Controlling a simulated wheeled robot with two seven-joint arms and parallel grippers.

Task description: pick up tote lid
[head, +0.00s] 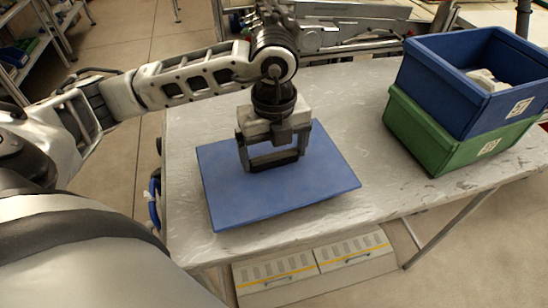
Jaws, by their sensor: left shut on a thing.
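The tote lid (300,200) is a flat blue rectangular panel near the front left of the grey table. It looks slightly tilted, and I cannot tell whether it touches the tabletop. My left gripper (273,166) points down over the middle of the lid and is shut on it. The gripper and wrist hide part of the lid's middle and back edge, so the part held is not clear to see. My right gripper does not show.
A blue tote (455,92) with pale items inside is stacked in a green tote (432,145) at the right of the table (370,185). Bare tabletop lies between lid and totes. Shelving (30,45) stands at the far left. A drawer unit (315,268) is below the front edge.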

